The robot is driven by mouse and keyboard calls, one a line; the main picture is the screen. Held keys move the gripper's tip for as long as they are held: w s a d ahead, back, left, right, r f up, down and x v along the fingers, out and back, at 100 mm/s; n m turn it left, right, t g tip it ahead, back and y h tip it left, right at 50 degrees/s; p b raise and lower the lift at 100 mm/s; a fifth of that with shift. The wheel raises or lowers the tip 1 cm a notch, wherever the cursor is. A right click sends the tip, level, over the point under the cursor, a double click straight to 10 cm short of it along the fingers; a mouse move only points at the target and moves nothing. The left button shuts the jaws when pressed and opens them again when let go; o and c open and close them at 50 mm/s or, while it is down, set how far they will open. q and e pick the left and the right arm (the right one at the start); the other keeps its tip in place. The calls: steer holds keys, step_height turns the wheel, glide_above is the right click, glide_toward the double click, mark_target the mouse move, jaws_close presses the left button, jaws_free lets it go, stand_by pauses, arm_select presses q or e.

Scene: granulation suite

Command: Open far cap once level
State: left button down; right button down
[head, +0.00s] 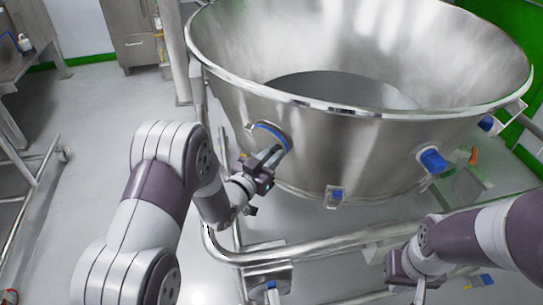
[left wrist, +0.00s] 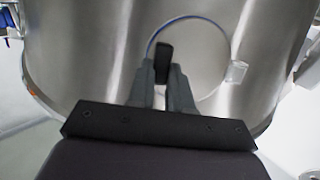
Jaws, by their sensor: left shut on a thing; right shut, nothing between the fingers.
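A round steel cap with a blue rim (head: 271,128) sits on the side wall of a large steel bowl (head: 318,143). In the left wrist view, the cap (left wrist: 200,65) has a dark upright handle (left wrist: 163,50) and a pale tab at its right edge. The cap appears to lie against the wall. My left gripper (head: 274,158) is at the cap, and in the left wrist view its fingers (left wrist: 163,80) are shut on the handle, partly hiding it. My right gripper (head: 404,280) is low at the lower right, away from the bowl, shut and empty.
Blue fittings (head: 433,160) and (head: 487,123) stick out on the bowl's right side; a small blue-marked latch (head: 335,197) is at its lower front. A steel tube frame (head: 290,250) runs below. Open floor (head: 95,125) lies to the left.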

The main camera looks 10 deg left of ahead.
arm_select(q)
steer(key=s+a, duration=0.3)
steer(key=a, duration=0.3)
steer(key=shift+s+a+f, duration=0.15)
arm_select(e)
steer(key=shift+s+a+f, duration=0.1)
steer(key=shift+s+a, duration=0.15)
steer(key=shift+s, duration=0.45)
arm_select(q)
steer(key=c, duration=1)
jaws_free()
steer(key=shift+a, duration=0.15)
steer(key=shift+c, duration=0.2)
steer(key=shift+o, duration=0.5)
steer(key=shift+w+a+f, duration=0.1)
steer(key=shift+w+f, duration=0.1)
steer(key=shift+w, duration=0.1)
steer(key=shift+s, duration=0.1)
steer(key=shift+c, duration=0.5)
arm_select(e)
steer(key=shift+w+a, duration=0.1)
steer(key=shift+w, duration=0.15)
